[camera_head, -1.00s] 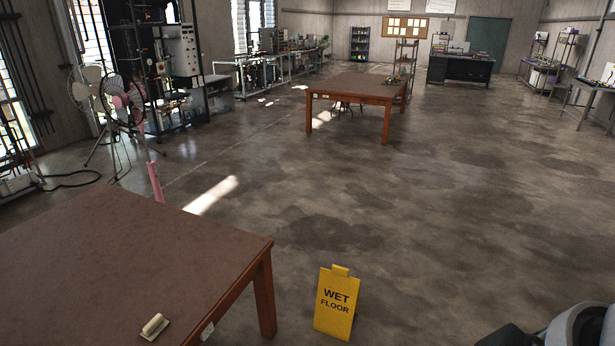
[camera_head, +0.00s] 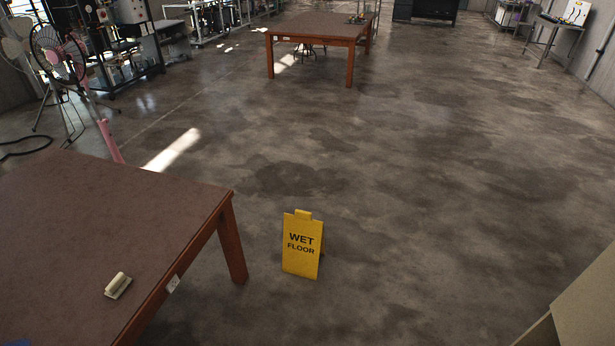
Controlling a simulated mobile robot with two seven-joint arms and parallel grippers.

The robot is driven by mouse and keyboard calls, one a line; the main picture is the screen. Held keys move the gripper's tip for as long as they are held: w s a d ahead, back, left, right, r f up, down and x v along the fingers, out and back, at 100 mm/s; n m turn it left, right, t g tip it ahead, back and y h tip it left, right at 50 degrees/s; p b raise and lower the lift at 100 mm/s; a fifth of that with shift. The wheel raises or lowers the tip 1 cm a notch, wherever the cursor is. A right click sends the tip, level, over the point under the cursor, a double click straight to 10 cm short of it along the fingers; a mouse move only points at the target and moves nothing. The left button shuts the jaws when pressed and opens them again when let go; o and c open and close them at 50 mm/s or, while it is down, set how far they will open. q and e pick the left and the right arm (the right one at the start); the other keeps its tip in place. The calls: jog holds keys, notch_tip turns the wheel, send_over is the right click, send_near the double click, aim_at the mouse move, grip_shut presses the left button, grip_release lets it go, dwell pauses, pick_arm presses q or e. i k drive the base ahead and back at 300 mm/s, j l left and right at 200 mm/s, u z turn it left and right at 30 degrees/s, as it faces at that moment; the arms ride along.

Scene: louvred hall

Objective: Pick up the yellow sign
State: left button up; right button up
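The yellow sign (camera_head: 301,247) reads "WET FLOOR" and stands upright on the concrete floor, a little below the middle of the head view. It stands just right of the near table's leg, apart from it. Its printed front faces me, and its back panel is mostly hidden. Neither of my grippers shows in the view.
A brown table (camera_head: 130,220) fills the lower left, with a small cream-handled tool (camera_head: 118,285) on it. A beige surface (camera_head: 585,310) juts in at the lower right. Another brown table (camera_head: 318,28) stands farther back. A fan (camera_head: 58,55) stands at left. The floor around the sign is open.

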aim_at(302, 241)
jog(key=u, duration=5.25)
jog(key=z, duration=5.25)
jog(key=i+j+z, duration=0.3)
jog(key=i, duration=0.35)
jog(key=i+j+z, duration=0.35)
jog(key=i, duration=0.25)
jog(key=j, duration=0.1)
